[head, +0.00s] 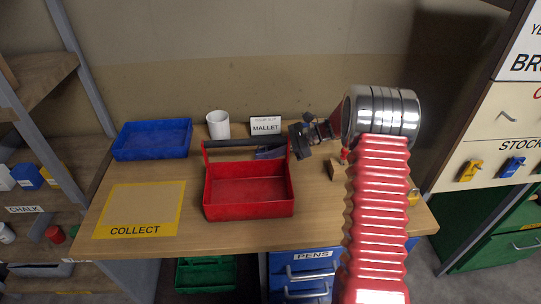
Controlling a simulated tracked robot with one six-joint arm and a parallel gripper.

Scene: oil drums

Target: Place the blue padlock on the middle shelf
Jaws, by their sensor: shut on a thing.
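A blue padlock (513,166) hangs on the pale cabinet front at the right, below the STOCK lettering. A yellow padlock (470,170) hangs to its left. My gripper (298,141) is over the back of the wooden table, behind the red toolbox's right end. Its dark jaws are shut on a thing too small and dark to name. The shelf rack is at the far left, partly cut off; one of its shelves (40,193) holds a white box and a blue box, above a CHALK label.
The table (330,232) holds a red toolbox (248,198), blue tray (152,140), white cup (218,124), MALLET sign (266,126) and a dark-blue item (269,153) behind the toolbox. The yellow-bordered COLLECT area (142,205) is empty. My red arm covers the table's right part.

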